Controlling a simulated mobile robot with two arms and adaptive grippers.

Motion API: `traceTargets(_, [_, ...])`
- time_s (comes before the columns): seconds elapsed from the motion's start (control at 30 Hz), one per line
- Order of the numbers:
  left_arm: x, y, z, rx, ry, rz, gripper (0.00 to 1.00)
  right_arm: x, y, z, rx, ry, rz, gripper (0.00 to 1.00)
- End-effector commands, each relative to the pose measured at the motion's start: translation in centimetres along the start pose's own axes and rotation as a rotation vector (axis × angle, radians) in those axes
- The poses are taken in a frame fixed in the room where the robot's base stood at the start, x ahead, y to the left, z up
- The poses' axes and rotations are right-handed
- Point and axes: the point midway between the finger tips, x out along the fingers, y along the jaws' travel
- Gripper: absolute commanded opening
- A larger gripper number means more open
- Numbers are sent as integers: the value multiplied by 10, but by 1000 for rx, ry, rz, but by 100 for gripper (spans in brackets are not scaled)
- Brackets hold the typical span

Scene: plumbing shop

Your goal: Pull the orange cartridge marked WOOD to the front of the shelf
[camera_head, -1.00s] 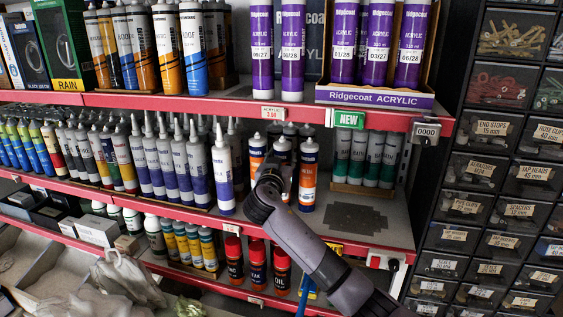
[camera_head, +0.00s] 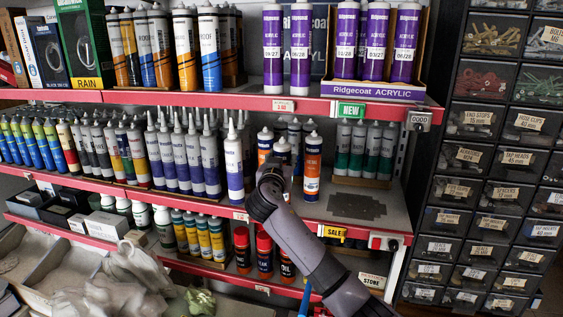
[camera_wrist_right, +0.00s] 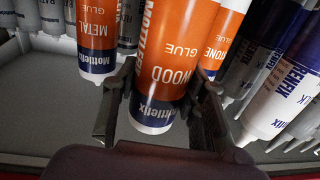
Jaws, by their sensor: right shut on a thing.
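The orange WOOD cartridge (camera_wrist_right: 172,85), with a dark blue band and white end, is between the two fingers of my right gripper (camera_wrist_right: 160,98) in the right wrist view. My gripper is shut on it. In the head view the cartridge (camera_head: 283,152) stands on the middle shelf, its lower part hidden behind my right gripper (camera_head: 275,174). An orange METAL cartridge (camera_wrist_right: 97,35) stands on one side of it and an orange STONE cartridge (camera_wrist_right: 222,38) on the other. WOOD looks nearer the wrist camera than both. My left gripper is not in view.
White-and-purple cartridges (camera_head: 234,162) stand to the left in the head view. Green-labelled cartridges (camera_head: 358,150) stand at the back right. A bare shelf patch (camera_head: 355,205) lies right of the orange ones. Red price rails (camera_head: 352,233) edge the shelves; drawers (camera_head: 480,150) line the right.

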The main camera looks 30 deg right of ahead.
Motion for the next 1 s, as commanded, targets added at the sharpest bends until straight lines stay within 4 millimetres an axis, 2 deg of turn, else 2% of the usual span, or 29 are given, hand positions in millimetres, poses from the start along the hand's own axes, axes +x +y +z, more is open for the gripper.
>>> traceTargets(0.13, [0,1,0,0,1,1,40,0,0,-1,0,2,1,0])
traceTargets(0.17, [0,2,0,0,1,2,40,0,0,-1,0,2,1,40])
traceTargets(0.5, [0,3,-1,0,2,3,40,0,0,0,0,1,1,62])
traceTargets(0.83, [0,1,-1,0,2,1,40,-2,0,0,0,1,0,63])
traceTargets(1.0, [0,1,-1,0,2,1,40,-19,-1,1,1,0,-2,63])
